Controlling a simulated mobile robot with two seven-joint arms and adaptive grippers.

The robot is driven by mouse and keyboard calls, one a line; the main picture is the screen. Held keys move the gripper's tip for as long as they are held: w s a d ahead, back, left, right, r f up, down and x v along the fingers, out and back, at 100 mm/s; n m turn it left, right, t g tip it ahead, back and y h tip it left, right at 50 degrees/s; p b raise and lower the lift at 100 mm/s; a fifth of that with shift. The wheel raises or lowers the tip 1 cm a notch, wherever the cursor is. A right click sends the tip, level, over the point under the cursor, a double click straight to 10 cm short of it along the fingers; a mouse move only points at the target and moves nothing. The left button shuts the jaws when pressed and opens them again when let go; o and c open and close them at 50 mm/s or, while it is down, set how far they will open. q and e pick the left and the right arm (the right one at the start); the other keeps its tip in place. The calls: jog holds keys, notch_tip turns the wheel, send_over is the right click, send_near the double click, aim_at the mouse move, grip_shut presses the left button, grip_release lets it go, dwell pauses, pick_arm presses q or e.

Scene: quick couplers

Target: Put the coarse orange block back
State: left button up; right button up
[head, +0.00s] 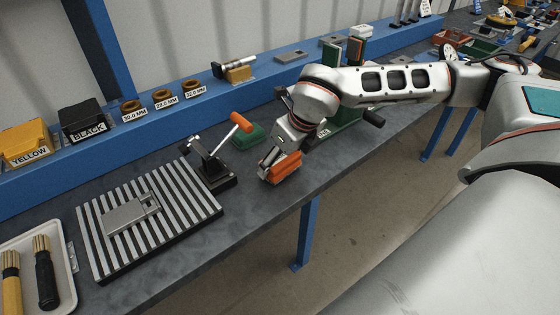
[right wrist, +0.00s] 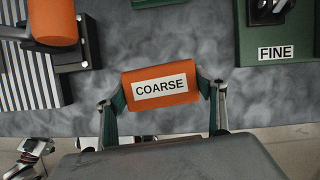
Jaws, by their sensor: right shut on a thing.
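The coarse orange block (right wrist: 190,82) is in the right wrist view with a white COARSE label facing the camera. My right gripper (right wrist: 161,92) is shut on it, with one finger at each end. In the head view the orange block (head: 285,167) and the right gripper (head: 279,166) are over the bench near its front edge. I cannot tell how high the block is above the bench. My left gripper is not seen in the head view.
A toggle clamp (head: 209,163) with an orange handle stands left of the gripper, beside a striped plate (head: 183,216). A small green block (head: 247,137) lies behind. A green base labelled FINE (right wrist: 262,22) is at right in the wrist view. Bare bench lies around the block.

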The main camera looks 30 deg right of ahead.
jog(key=shift+f, duration=0.3)
jog(key=shift+r, duration=0.1)
jog(key=shift+f, duration=0.25)
jog(key=o, duration=1.1)
jog(key=shift+c, duration=0.2)
